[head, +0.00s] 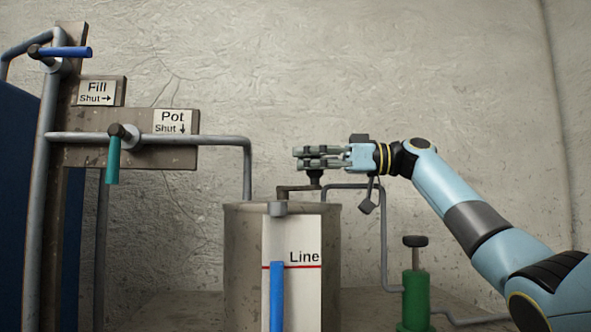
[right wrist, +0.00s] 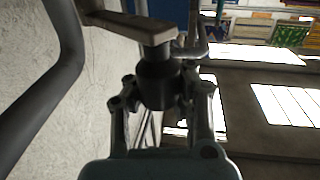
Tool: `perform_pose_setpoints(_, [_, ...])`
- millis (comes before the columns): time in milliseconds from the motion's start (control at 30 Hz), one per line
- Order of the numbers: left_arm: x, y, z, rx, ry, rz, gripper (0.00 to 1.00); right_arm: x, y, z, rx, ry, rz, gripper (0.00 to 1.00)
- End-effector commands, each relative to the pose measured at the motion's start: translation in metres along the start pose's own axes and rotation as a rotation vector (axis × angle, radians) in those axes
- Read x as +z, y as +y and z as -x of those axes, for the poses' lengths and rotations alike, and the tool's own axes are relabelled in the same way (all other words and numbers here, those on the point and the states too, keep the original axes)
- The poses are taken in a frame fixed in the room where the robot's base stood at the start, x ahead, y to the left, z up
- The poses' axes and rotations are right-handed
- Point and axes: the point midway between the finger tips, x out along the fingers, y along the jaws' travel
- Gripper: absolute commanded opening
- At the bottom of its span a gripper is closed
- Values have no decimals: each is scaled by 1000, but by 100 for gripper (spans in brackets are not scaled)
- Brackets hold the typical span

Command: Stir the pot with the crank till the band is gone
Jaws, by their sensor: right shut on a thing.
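The pot (head: 240,262) is a grey-brown vessel standing upright at the middle of the head view. The crank (head: 295,189) lies over its top, with a dark knob (head: 315,179) at its right end. My right gripper (head: 303,158) is level above the pot, shut on the crank knob. In the right wrist view the dark knob (right wrist: 157,82) stands between the fingers, with the crank arm (right wrist: 130,28) beyond it. The pot's inside is hidden by its wall, and I see no band. My left gripper is out of view.
A white gauge board (head: 305,230) with a blue column (head: 277,295) just above a red line fronts the pot. The blue Fill lever (head: 70,51) points right; the green Pot lever (head: 113,162) points down. A green pump (head: 415,292) stands right, under my arm.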

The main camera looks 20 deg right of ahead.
Motion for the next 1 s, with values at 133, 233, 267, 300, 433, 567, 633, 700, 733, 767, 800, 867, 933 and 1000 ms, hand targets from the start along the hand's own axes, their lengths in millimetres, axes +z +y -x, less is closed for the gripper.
perform_pose_setpoints(133, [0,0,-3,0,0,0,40,3,1,5,-4,-11,-1,0])
perform_pose_setpoints(233, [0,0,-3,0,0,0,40,3,1,6,-4,-11,0,0])
perform_pose_setpoints(267, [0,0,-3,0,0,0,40,3,2,6,-4,-11,0,0])
perform_pose_setpoints(300, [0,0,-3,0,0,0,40,2,2,6,-4,-11,0,0])
perform_pose_setpoints(433, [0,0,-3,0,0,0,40,2,2,6,-4,-11,1,0])
perform_pose_setpoints(567, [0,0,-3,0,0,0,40,2,2,6,-4,-11,1,0])
perform_pose_setpoints(633, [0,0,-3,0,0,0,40,2,1,6,-5,-11,1,8])
perform_pose_setpoints(700, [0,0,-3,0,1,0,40,2,1,6,-5,-11,1,18])
perform_pose_setpoints(733, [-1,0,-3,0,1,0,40,1,1,6,-5,-11,2,21])
perform_pose_setpoints(767, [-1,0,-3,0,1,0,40,1,1,6,-5,-11,2,25])
perform_pose_setpoints(800, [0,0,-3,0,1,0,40,1,1,6,-5,-10,2,31])
perform_pose_setpoints(867, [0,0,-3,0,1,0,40,1,1,6,-5,-9,2,38])
perform_pose_setpoints(933, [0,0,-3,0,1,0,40,0,1,5,-5,-8,2,48])
perform_pose_setpoints(1000, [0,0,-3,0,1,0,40,0,1,5,-4,-8,2,55])
